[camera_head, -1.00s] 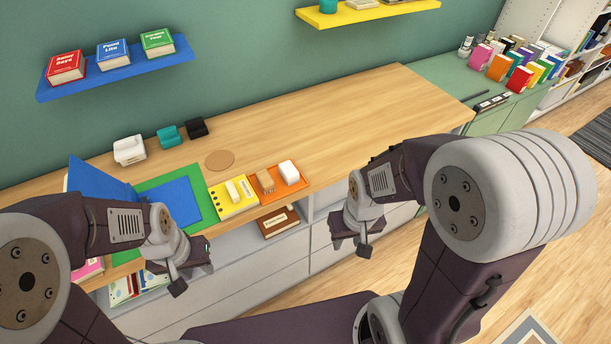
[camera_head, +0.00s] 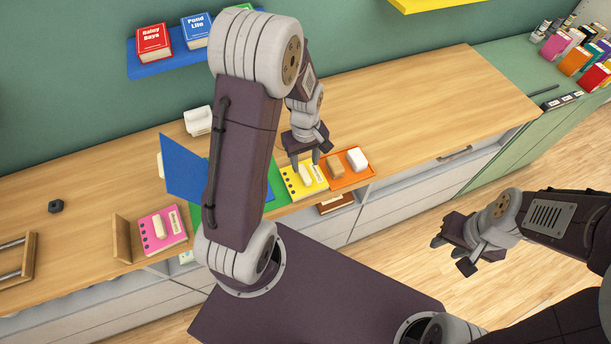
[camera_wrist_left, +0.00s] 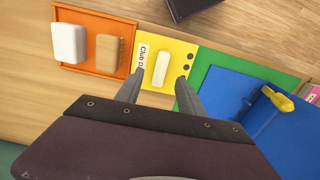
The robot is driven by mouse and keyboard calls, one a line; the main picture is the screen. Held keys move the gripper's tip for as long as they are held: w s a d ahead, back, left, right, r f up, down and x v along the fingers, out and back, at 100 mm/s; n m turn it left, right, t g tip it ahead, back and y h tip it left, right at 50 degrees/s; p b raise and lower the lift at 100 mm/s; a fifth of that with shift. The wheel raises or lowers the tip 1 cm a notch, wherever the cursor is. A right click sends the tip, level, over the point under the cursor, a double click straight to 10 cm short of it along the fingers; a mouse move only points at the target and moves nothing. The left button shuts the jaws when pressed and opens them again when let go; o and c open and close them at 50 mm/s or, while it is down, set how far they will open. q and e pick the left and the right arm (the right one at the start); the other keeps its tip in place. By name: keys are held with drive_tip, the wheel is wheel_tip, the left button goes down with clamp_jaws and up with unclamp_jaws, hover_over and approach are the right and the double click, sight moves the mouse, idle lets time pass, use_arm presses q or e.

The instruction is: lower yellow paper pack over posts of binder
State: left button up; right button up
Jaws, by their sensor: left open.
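The yellow paper pack (camera_head: 291,182) lies flat on the counter beside the orange tray, with punched holes along one edge. A white grip block (camera_wrist_left: 162,69) stands on it. My left gripper (camera_head: 306,163) is open just above the pack; in the left wrist view its fingers (camera_wrist_left: 158,90) sit either side of the block, contact unclear. The blue binder (camera_head: 184,168) stands open on a green mat (camera_wrist_left: 222,64), its cover raised; my left arm hides much of it. A yellow part and a dark part show on the binder in the wrist view. My right gripper (camera_head: 452,253) is open and empty.
The orange tray (camera_head: 373,171) holds a white block and a tan block. A pink pack (camera_head: 164,236) and a wooden upright (camera_head: 121,238) stand left of the binder. A white hole punch (camera_head: 198,120) is behind it. The counter to the right is clear.

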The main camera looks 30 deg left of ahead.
sight(305, 173)
use_arm(q)
drive_tip(key=shift+w+a+f, duration=0.15)
drive_tip(key=shift+a+f, duration=0.2)
drive_tip(key=shift+f, duration=0.2)
drive_tip(key=f, duration=0.4)
drive_tip(key=shift+s+d+p, duration=0.2)
drive_tip(key=shift+d+p, duration=0.05)
drive_tip(key=shift+p, duration=0.05)
drive_tip(key=shift+f, duration=0.3)
drive_tip(key=shift+w+a, duration=0.1)
clamp_jaws()
